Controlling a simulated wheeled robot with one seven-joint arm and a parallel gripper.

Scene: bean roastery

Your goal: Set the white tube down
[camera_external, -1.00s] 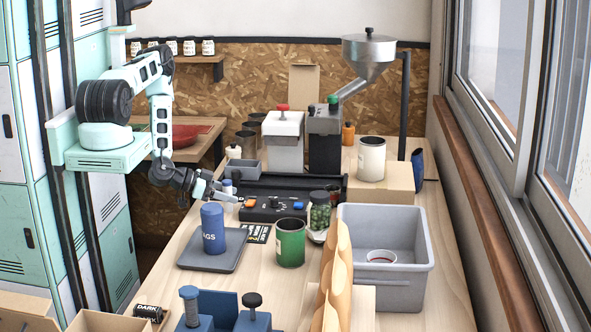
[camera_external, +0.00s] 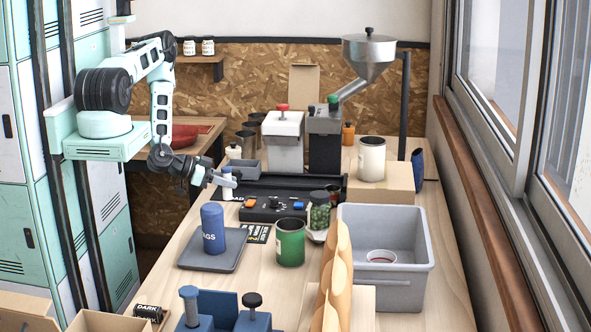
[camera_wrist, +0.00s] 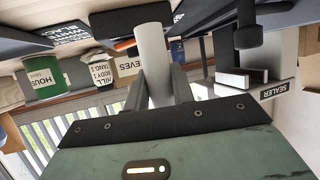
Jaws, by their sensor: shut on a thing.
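The white tube (camera_external: 228,184) is upright in my gripper (camera_external: 228,181), near the left edge of the wooden bench, in front of the long black tray. In the wrist view the tube (camera_wrist: 153,62) stands between the two dark fingers (camera_wrist: 158,88), which are shut on its sides. Its lower end is hard to make out in the external view, so I cannot tell whether it touches anything below.
The black control panel (camera_external: 262,214) and black tray (camera_external: 300,180) lie right of my gripper. A blue canister (camera_external: 213,228) stands on a dark plate (camera_external: 195,259) in front. A green tin (camera_external: 291,243), bean jar (camera_external: 319,212) and grey bin (camera_external: 400,222) stand further right.

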